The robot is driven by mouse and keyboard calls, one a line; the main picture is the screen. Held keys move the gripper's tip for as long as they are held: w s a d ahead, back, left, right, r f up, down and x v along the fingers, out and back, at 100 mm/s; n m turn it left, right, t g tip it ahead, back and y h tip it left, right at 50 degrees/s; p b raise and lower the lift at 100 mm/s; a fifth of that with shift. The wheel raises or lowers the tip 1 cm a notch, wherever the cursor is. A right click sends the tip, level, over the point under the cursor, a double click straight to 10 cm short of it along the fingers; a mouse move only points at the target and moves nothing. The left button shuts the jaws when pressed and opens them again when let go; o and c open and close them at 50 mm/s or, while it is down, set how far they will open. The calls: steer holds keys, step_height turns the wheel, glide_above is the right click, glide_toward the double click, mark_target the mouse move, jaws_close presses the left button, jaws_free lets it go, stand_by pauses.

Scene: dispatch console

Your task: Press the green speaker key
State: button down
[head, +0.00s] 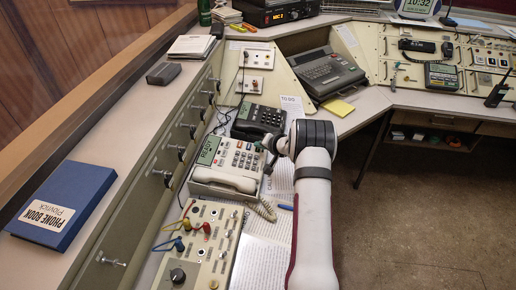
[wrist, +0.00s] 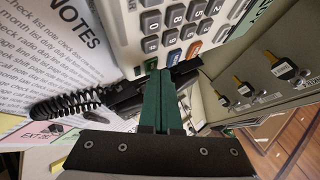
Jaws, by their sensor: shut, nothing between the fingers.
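The cream desk phone (head: 222,170) with a READY display and a white handset (head: 225,180) sits on the console in the head view. Its keypad (wrist: 180,20) shows large in the wrist view, with grey keys, an orange key (wrist: 172,58) and a blue key (wrist: 194,49) at the near end. In the head view my gripper (head: 266,146) is at the phone's right side; contact cannot be told.
A black phone (head: 258,120) stands just behind, its coiled cord (wrist: 75,103) near my fingers in the wrist view. A patch panel (head: 200,245) with coloured cables lies in front. A notes sheet (wrist: 50,50) lies beside the cream phone. A keyed panel (wrist: 255,85) rises opposite.

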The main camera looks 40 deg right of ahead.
steer(key=shift+r, duration=0.15)
steer(key=shift+s+r, duration=0.1)
steer(key=shift+r, duration=0.5)
steer(key=shift+s+d+r, duration=0.15)
steer(key=shift+d+r, duration=0.05)
steer(key=shift+r, duration=1.05)
steer(key=shift+s+d+r, duration=0.15)
steer(key=shift+r, duration=1.1)
